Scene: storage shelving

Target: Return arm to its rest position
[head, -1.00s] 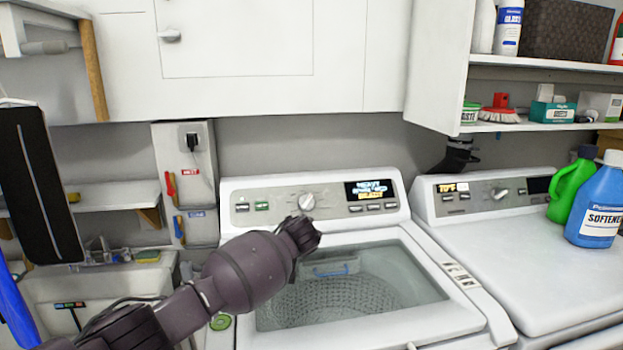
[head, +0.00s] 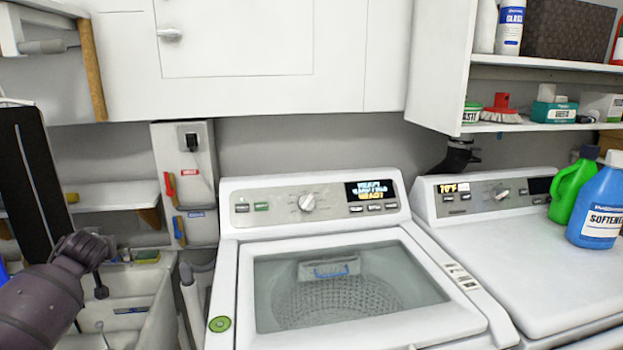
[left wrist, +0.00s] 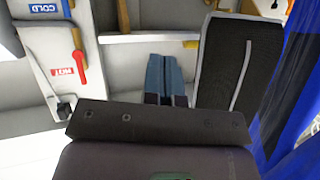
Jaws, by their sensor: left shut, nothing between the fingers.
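My left gripper (head: 96,268) is at the lower left of the head view, in front of the utility sink. It is shut and empty, and apart from the washer. In the left wrist view its fingers (left wrist: 168,80) show close together beyond the dark wrist housing. The top-loading washer (head: 345,290) stands in the middle with its lid closed; the drum shows through the glass. Its round knob (head: 307,202) and lit display (head: 371,189) are on the back panel. My right gripper is not in view.
A utility sink (head: 150,300) lies behind my left arm. A dark ironing board (head: 38,190) stands at the left. The dryer (head: 530,265) at right carries a green jug (head: 572,190) and a blue softener bottle (head: 598,210). White cabinets hang above. Space over the washer is clear.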

